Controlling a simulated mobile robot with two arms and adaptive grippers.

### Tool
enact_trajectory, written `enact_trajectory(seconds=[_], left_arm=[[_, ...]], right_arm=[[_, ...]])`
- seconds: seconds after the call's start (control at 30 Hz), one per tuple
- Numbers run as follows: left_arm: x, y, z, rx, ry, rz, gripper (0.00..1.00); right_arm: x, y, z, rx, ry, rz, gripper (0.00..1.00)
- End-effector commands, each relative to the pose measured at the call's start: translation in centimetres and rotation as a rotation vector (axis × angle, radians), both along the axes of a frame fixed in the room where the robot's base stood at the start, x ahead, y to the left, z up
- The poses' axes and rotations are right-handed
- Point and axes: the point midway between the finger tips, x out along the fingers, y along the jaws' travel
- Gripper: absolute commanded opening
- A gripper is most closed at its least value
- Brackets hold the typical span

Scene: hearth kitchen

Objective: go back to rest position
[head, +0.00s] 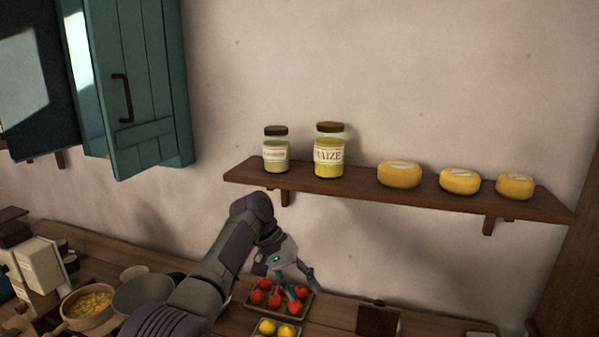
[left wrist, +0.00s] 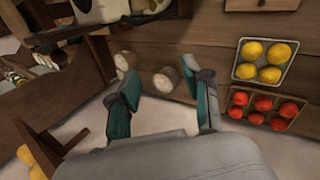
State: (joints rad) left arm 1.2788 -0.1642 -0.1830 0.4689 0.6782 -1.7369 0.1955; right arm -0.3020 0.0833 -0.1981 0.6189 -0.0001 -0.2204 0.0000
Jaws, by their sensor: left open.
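My left gripper (head: 301,284) is in the head view, at the end of the arm that comes in from the bottom left. It hangs in front of the wall below the shelf, over or near a tray of red fruit (head: 262,297). In the left wrist view the left gripper (left wrist: 162,98) has its two teal-padded fingers spread wide, with nothing held between them. My right gripper is in neither view.
A wall shelf (head: 375,196) carries two jars and three yellow cheeses. On the counter (head: 232,322) are a tray of yellow fruit (head: 262,327), a bowl of yellow food (head: 90,301) and a dark pan (head: 143,290). Teal shutters (head: 140,80) hang at the upper left.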

Motion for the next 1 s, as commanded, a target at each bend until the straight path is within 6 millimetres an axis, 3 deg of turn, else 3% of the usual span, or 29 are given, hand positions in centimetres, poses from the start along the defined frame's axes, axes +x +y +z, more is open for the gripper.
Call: enact_trajectory(seconds=[0.17,0.27,0.4,0.53,0.73,0.9,1.0], left_arm=[[-1.4,2.1,-7.3,0.027,-0.047,0.014,0.49],[-3.3,3.9,-11.9,0.056,-0.090,0.027,0.49],[-7.2,6.7,-17.6,0.109,-0.148,0.047,0.49],[-12.1,9.6,-21.6,0.171,-0.202,0.065,0.49],[-21.1,13.9,-24.7,0.281,-0.283,0.076,0.49],[-28.1,16.9,-24.3,0.366,-0.346,0.073,0.49],[-30.9,18.0,-23.5,0.400,-0.371,0.069,0.49]], right_arm=[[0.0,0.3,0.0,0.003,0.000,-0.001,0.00],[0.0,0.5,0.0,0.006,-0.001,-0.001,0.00],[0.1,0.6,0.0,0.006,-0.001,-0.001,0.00],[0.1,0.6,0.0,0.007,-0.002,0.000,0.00],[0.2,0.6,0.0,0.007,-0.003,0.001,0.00],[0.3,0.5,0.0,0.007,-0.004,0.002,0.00],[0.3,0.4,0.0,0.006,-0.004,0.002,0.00]])
